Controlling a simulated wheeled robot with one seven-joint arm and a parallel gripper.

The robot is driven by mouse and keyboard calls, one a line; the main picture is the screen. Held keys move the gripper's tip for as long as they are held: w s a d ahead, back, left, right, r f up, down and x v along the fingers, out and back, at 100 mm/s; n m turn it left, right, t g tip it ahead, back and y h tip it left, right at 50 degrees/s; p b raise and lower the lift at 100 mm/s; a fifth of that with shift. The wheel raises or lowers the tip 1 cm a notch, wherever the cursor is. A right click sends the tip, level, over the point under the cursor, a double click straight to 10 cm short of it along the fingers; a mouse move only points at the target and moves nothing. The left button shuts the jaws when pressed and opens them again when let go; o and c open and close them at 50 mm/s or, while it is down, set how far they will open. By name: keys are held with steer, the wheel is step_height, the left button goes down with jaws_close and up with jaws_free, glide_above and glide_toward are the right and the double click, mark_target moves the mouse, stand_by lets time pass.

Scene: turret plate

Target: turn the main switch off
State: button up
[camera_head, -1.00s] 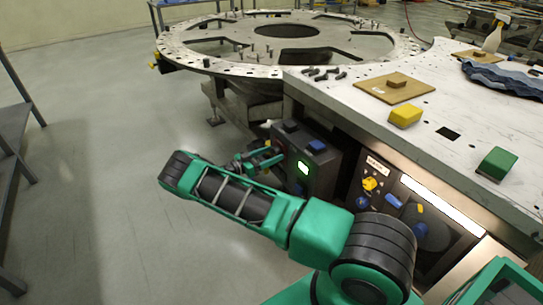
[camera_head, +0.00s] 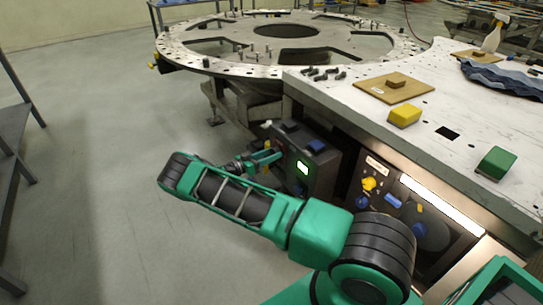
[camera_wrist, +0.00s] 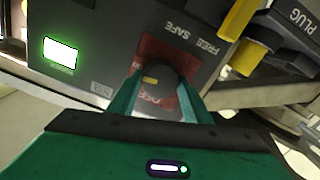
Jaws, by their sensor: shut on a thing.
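The main switch (camera_wrist: 168,80) is a dark round knob with a yellow mark on a red plate, partly seen in the wrist view. Part of the word OFF shows on the red plate, close to the fingers. My gripper (camera_wrist: 160,92) is shut on the knob, with one green finger on each side of it. In the head view, my gripper (camera_head: 268,158) reaches the left face of the dark control box (camera_head: 318,175). The knob cannot be made out there.
A lit display (camera_wrist: 60,54) is beside the switch. A yellow handle (camera_wrist: 240,18) and a dark part marked PLUG (camera_wrist: 290,28) lie close on the other side. The white worktop (camera_head: 350,100) overhangs the panels. Open floor lies left of my arm.

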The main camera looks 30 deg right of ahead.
steer(key=n, duration=0.4)
steer(key=shift+w+a, duration=0.3)
steer(key=shift+w, duration=0.05)
steer(key=n, duration=0.4)
steer(key=shift+a+f+t, duration=0.1)
steer(key=shift+t, duration=0.2)
steer(key=shift+f+n, duration=0.15)
steer(key=shift+n, duration=2)
steer(key=shift+f+n, duration=0.1)
steer(key=shift+n, duration=2.05)
steer(key=shift+s, duration=0.15)
steer(key=o, duration=1)
steer(key=shift+f, duration=0.1)
steer(key=shift+o, duration=0.3)
steer(key=shift+d, duration=0.2)
